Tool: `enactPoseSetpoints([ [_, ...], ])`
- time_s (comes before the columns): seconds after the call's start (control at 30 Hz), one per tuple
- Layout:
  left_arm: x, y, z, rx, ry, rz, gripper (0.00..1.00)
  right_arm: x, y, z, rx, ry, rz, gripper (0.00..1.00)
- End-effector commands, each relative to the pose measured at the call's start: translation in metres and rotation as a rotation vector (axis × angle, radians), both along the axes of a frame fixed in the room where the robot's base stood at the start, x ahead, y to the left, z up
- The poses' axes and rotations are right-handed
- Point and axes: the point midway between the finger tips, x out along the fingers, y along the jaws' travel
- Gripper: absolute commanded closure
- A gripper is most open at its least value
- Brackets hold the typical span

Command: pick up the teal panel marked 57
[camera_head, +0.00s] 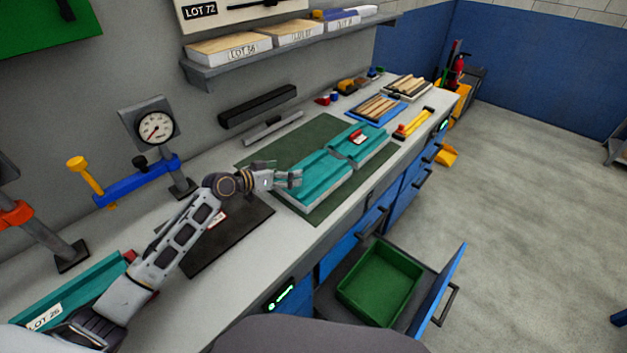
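Two teal panels with pale edges lie end to end on a dark green mat (275,147) on the workbench: a nearer teal panel (325,172) and a farther teal panel (371,145). No number 57 is readable on either. A small red and white item (358,137) sits on the farther panel. My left gripper (294,179) is at the near panel's left end, over or touching it; I cannot tell which. Its fingers are too small to show whether they are open or shut. Another teal panel (85,288) at the lower left is labelled LOT 26. My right gripper is not in view.
A dark mat (230,240) lies beneath my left forearm. A dial gauge (156,128) and a blue clamp (135,182) stand behind it. An open drawer holds a green bin (380,283). A wall shelf (290,47) overhangs the bench's back.

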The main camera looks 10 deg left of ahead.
Motion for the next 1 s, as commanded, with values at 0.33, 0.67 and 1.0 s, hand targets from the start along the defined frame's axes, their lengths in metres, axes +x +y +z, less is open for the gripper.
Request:
enactPoseSetpoints([
  [0.33, 0.012, -0.010, -0.006, 0.000, 0.000, -0.001, 0.05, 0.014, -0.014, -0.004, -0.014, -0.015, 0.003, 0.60],
  [0.67, 0.012, -0.011, -0.006, 0.000, 0.000, -0.001, 0.05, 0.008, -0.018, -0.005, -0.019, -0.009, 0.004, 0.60],
  [1.0, 0.030, -0.023, -0.012, -0.003, 0.000, -0.001, 0.05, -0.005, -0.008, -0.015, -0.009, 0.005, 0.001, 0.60],
])
